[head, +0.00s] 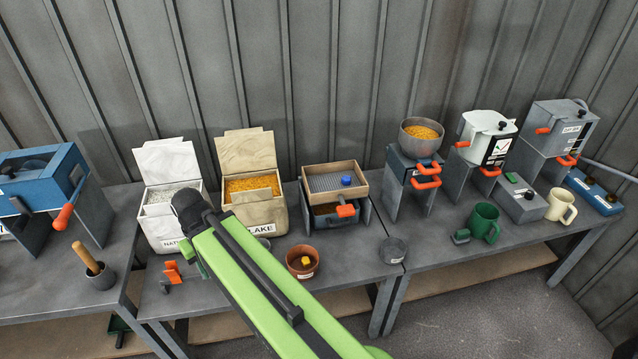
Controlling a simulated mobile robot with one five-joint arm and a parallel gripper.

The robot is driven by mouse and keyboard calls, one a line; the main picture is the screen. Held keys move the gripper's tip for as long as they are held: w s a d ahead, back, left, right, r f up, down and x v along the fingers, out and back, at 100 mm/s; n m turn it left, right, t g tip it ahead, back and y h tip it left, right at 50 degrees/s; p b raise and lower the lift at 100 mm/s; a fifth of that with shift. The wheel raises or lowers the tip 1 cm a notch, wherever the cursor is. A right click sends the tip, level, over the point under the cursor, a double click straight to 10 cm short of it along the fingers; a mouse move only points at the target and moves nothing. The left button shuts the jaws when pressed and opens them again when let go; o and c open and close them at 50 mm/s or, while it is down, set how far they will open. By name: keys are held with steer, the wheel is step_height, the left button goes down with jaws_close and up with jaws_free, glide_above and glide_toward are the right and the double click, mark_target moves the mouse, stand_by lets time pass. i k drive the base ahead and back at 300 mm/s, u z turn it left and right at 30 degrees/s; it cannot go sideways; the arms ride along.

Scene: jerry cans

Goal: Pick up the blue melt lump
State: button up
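The blue melt lump (347,181) is a small rounded blue piece. It rests on the ribbed grey screen of a wooden-framed sieve tray (310,182), toward the right side of the screen. The tray sits on a dark stand above a bin of brownish material. My green arm crosses the foreground, with its dark elbow joint left of the tray and apart from it. My gripper cannot be made out and seems hidden behind the arm.
Left of the tray stand an orange-flake sack (261,213) and a white-pellet sack (157,231). A terracotta pot (302,263) with a yellow lump stands in front, and a grey cup (393,250) at right. A hopper (412,137) stands right of the tray.

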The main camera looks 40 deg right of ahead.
mark_target(346, 181)
steer(key=u, duration=1.5)
steer(key=k, duration=0.2)
steer(key=u, duration=0.95)
steer(key=k, duration=2.25)
steer(key=z, duration=0.55)
steer(key=i, duration=1)
